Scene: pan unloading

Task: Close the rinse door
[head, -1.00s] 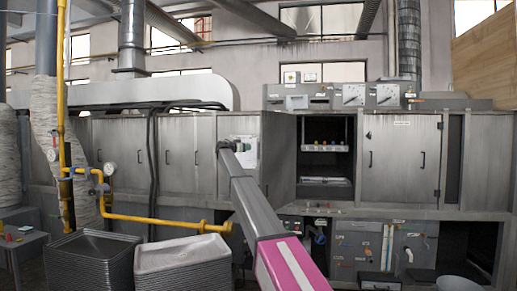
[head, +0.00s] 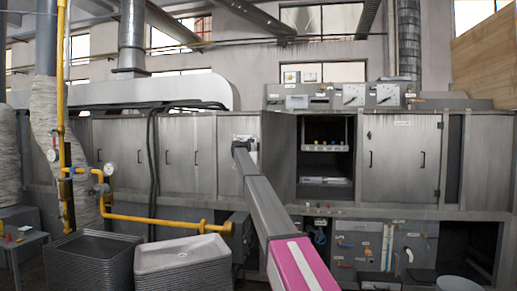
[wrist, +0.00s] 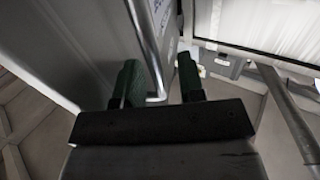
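The rinse door (head: 280,155) stands swung open at the left of a dark compartment (head: 325,133) in the head view. In the wrist view, a grey door panel (wrist: 85,40) fills the upper left, with a thin bent metal handle (wrist: 146,45) in front of it. My gripper (wrist: 160,82) has its two green fingers spread apart, one on each side of the handle's lower end. The handle appears clear of both fingers. In the head view my arm ends by the open door's left side, and the fingers (head: 241,146) are too small to make out.
A closed cabinet door (head: 400,160) is right of the compartment, and a tray rack (head: 325,181) shows inside. Stacked trays (head: 180,255) stand at lower left beside a yellow pipe (head: 150,219). A grey post (wrist: 285,110) shows at right in the wrist view.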

